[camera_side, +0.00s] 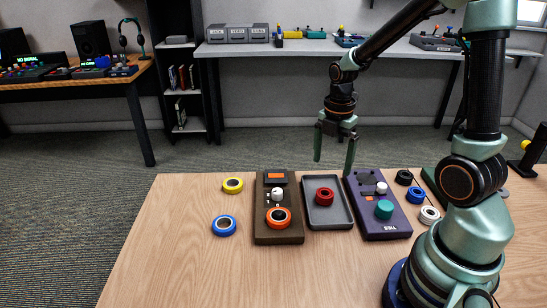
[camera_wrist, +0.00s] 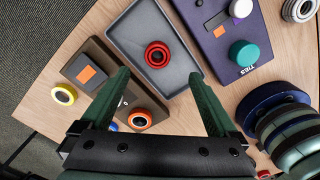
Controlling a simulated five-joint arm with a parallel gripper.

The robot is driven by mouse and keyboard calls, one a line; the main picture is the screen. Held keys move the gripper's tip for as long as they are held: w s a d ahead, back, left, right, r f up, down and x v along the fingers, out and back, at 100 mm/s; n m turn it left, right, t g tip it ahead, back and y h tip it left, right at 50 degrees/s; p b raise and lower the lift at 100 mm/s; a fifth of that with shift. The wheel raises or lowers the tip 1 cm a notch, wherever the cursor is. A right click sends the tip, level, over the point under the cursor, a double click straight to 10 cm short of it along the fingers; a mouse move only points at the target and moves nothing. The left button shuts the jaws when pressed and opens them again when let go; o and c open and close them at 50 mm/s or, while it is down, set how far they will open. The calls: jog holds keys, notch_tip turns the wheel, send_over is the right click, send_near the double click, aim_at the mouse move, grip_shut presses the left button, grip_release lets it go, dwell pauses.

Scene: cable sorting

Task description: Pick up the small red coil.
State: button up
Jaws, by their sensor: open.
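The small red coil (camera_side: 325,196) lies flat in a shallow grey tray (camera_side: 343,222) on the wooden table. In the wrist view the red coil (camera_wrist: 158,55) sits inside the tray (camera_wrist: 128,30), just beyond and between my two fingertips. My gripper (camera_side: 334,167) is open and empty, fingers pointing down, above and behind the tray in the side view. In the wrist view my gripper (camera_wrist: 159,75) shows both green fingers spread wide, apart from the coil. The left finger partly covers the brown box.
A brown box (camera_side: 266,239) bearing an orange ring (camera_side: 278,217) stands left of the tray; a purple box (camera_side: 375,225) with a teal knob (camera_side: 384,209) stands right. Yellow (camera_side: 232,185) and blue (camera_side: 224,226) coils lie left. Black, blue and white coils lie right, near my base.

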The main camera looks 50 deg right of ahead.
send_over(325, 192)
jog(key=f, duration=0.4)
jog(key=shift+s+d+f, duration=0.2)
jog(key=shift+s+f, duration=0.05)
jog(key=shift+f, duration=0.1)
jog(key=shift+w+a+f, duration=0.1)
jog(key=shift+f, duration=1.25)
jog(key=shift+w+a+f, duration=0.1)
jog(key=shift+f, duration=1.25)
jog(key=c, duration=1.5)
